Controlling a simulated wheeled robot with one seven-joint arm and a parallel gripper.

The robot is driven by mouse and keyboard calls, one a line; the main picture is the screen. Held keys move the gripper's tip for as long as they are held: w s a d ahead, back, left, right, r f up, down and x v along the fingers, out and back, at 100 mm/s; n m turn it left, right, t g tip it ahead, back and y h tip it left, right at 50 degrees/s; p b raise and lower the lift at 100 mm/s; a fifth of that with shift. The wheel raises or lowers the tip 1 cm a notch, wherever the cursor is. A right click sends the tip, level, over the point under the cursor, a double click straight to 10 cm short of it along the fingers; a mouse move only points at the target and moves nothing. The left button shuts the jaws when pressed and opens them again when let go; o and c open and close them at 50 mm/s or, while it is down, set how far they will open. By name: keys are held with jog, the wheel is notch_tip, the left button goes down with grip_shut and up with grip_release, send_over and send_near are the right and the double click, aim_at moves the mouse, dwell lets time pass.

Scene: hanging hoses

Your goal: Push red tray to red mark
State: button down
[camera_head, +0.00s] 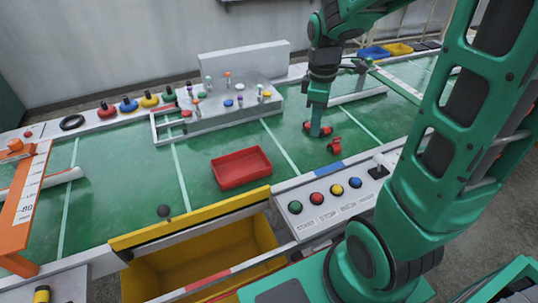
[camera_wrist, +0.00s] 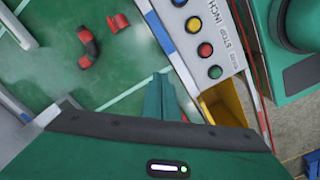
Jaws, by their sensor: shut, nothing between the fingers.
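The red tray (camera_head: 240,181) is an open, empty rectangular box on the green table, left of my gripper and near the yellow flap. I cannot make it out clearly in the wrist view. My gripper (camera_head: 316,124) is shut and empty, pointing down over the table to the right of the tray and apart from it. Its green fingers also show in the wrist view (camera_wrist: 160,97).
Red curved pieces (camera_head: 334,146) lie near my gripper; they show in the wrist view (camera_wrist: 88,48). A button panel (camera_head: 325,208) stands at the near edge. A yellow bin (camera_head: 205,262) opens below the flap (camera_head: 190,218). A white rack (camera_head: 220,117) stands behind.

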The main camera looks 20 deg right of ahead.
jog(key=w+a+f+n, duration=0.5)
jog(key=w+a+n, duration=0.1)
jog(key=w+n, duration=0.15)
jog(key=f, duration=0.9)
jog(key=shift+d, duration=0.2)
jog(key=a, duration=0.2)
jog(key=shift+w+a+f, duration=0.1)
jog(key=shift+a+f, duration=0.25)
jog(key=shift+f, duration=0.05)
jog(key=shift+a, duration=0.65)
jog(key=a, duration=1.9)
jog(key=shift+w+a, duration=0.1)
jog(key=shift+w, duration=0.3)
